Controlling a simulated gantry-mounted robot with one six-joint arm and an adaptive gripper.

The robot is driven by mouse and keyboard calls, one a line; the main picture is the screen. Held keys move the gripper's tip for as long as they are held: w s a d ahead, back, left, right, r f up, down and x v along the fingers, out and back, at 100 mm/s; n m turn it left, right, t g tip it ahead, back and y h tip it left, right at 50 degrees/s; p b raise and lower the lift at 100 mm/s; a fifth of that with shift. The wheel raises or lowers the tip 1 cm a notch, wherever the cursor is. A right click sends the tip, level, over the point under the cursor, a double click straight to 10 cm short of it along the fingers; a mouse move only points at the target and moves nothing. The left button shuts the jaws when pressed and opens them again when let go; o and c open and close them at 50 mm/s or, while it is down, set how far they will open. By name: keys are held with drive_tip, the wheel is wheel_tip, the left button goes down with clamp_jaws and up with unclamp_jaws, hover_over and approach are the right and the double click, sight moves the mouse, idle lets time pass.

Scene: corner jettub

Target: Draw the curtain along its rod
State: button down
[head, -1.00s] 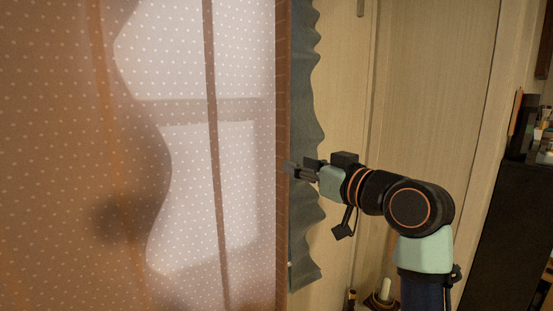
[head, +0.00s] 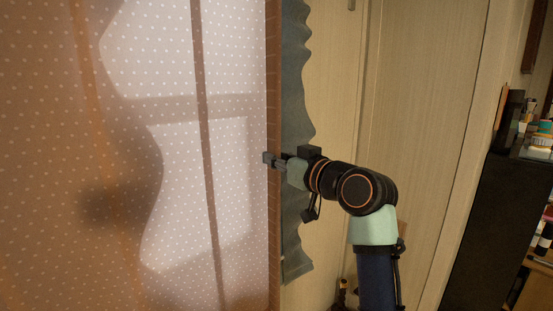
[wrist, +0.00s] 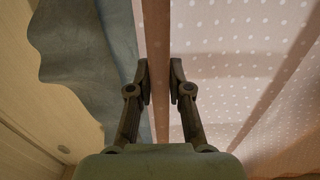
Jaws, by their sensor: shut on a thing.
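The dotted, translucent curtain (head: 225,75) fills the left half of the head view, with window light and shadows on it. Its right edge is a brown hem (head: 273,75) that hangs upright. My gripper (head: 270,159) is at this hem, about mid-height in the picture. In the wrist view my gripper (wrist: 159,82) has one finger on each side of the hem (wrist: 155,30) and is shut on it. The dotted cloth (wrist: 250,45) also shows on the right there. The rod is in neither view.
A blue-grey cloth with a wavy edge (head: 294,75) hangs just right of the hem, behind my gripper; it also shows in the wrist view (wrist: 85,45). A pale wooden door (head: 425,90) stands behind. A dark cabinet (head: 480,230) with small items stands at far right.

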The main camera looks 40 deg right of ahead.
drive_tip(key=shift+a, duration=0.1)
drive_tip(key=w+a, duration=0.1)
drive_tip(key=a, duration=1.3)
drive_tip(key=w+a, duration=0.1)
drive_tip(key=a, duration=1.3)
drive_tip(key=w+a, duration=0.1)
drive_tip(key=a, duration=1.2)
drive_tip(key=shift+a, duration=0.4)
drive_tip(key=c, duration=1.1)
unclamp_jaws()
drive_tip(key=shift+s, duration=0.1)
approach(23, 208)
drive_tip(key=s, duration=0.5)
drive_tip(key=shift+s+a, duration=0.15)
drive_tip(key=shift+a, duration=0.1)
